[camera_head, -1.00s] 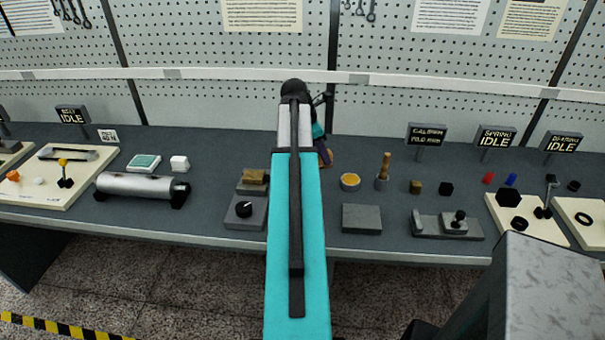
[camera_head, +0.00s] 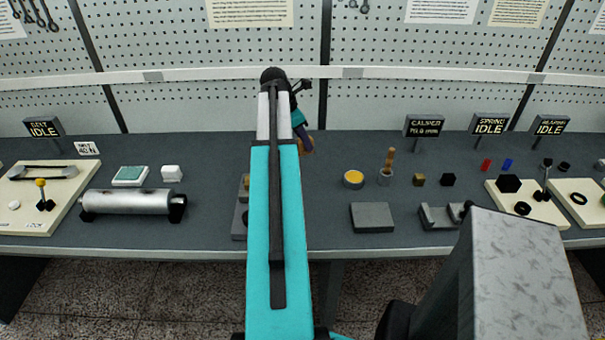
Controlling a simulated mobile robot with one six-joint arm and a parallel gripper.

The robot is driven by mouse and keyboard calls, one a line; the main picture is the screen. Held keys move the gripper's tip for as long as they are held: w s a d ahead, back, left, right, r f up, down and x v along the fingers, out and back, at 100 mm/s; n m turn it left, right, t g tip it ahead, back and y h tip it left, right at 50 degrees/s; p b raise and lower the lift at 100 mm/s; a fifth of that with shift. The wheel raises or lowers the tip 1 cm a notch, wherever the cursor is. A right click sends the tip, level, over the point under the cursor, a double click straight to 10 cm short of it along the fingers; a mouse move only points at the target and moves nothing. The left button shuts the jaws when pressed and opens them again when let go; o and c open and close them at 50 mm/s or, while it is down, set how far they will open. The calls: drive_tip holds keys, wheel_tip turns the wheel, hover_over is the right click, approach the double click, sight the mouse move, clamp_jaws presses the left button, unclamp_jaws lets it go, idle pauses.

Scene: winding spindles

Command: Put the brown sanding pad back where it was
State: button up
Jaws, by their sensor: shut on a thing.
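My arm rises through the middle of the picture and hides much of my gripper (camera_head: 303,138). The gripper is above the back part of the bench and appears shut on a small brown piece (camera_head: 309,148), most likely the brown sanding pad; only its edge shows. A brown block (camera_head: 244,185) on a dark grey stand (camera_head: 240,222) is mostly hidden behind my arm, to the left of and nearer than the gripper. A small olive-brown cube (camera_head: 419,180) stands apart on the bench to the right.
A yellow-filled dish (camera_head: 353,179), a holder with a wooden-handled tool (camera_head: 386,170) and a flat grey block (camera_head: 372,217) stand right of my arm. A silver cylinder (camera_head: 130,201) lies left. Bench (camera_head: 325,205) is clear just right of the arm. Pegboard stands behind.

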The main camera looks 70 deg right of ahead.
drive_tip(key=shift+f, duration=0.15)
drive_tip(key=shift+s+f+p, duration=0.1)
drive_tip(key=shift+f+p, duration=0.75)
drive_tip(key=shift+f, duration=2.15)
drive_tip(key=shift+f, duration=0.1)
drive_tip(key=shift+f+p, duration=0.5)
drive_tip(key=shift+f, duration=1.25)
drive_tip(key=shift+f, duration=0.15)
drive_tip(key=o, duration=1)
drive_tip(key=shift+o, duration=0.2)
drive_tip(key=shift+r, duration=0.2)
drive_tip(key=b+v, duration=0.2)
drive_tip(key=v, duration=1)
drive_tip(key=shift+b, duration=0.3)
